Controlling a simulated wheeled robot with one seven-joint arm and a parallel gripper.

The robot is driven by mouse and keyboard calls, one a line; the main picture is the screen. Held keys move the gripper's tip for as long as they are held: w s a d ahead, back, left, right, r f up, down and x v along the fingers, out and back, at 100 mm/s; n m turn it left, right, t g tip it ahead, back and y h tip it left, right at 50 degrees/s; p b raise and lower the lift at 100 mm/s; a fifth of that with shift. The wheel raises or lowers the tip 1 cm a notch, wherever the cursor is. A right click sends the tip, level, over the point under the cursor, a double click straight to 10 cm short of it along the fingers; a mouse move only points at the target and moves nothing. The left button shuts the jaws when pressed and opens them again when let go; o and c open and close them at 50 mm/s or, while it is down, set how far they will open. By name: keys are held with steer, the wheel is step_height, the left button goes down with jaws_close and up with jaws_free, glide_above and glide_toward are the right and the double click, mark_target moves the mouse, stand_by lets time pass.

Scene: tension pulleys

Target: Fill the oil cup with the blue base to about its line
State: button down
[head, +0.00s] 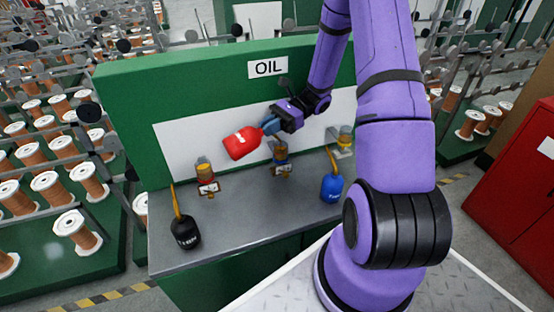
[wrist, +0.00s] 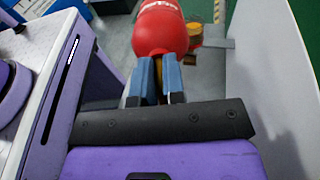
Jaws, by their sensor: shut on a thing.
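My gripper (head: 269,127) is shut on a red oil can (head: 241,144), holding it tilted in the air above the bench, in front of the white panel. The blue fingers also show in the wrist view (wrist: 160,80), with the red can (wrist: 160,28) just beyond them. I cannot make out its spout. The oil cup with the blue base (head: 280,156) stands mid-bench, just below my gripper, with amber glass. Its fill level and line are too small to read. The can is up and left of this cup, apart from it.
An oil cup with a red base (head: 206,176) stands left, and another cup (head: 345,138) stands right. A black can (head: 186,232) and a blue can (head: 331,187), both with spouts, stand on the steel bench (head: 240,232). The bench front between them is clear.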

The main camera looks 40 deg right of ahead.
mark_target(260, 135)
stand_by(0.4)
steer(key=shift+a+f+h, duration=0.3)
steer(key=shift+a+h, duration=0.3)
steer(key=shift+h, duration=0.2)
steer(key=shift+a+f+h, duration=0.15)
steer(key=shift+f+h, duration=0.15)
steer(key=shift+h, duration=0.3)
steer(key=shift+a+f+h, duration=0.2)
steer(key=shift+a+h, duration=0.45)
steer(key=shift+h, duration=0.45)
steer(key=shift+a+f+h, duration=0.1)
steer(key=shift+f+h, duration=0.1)
steer(key=shift+h, duration=0.3)
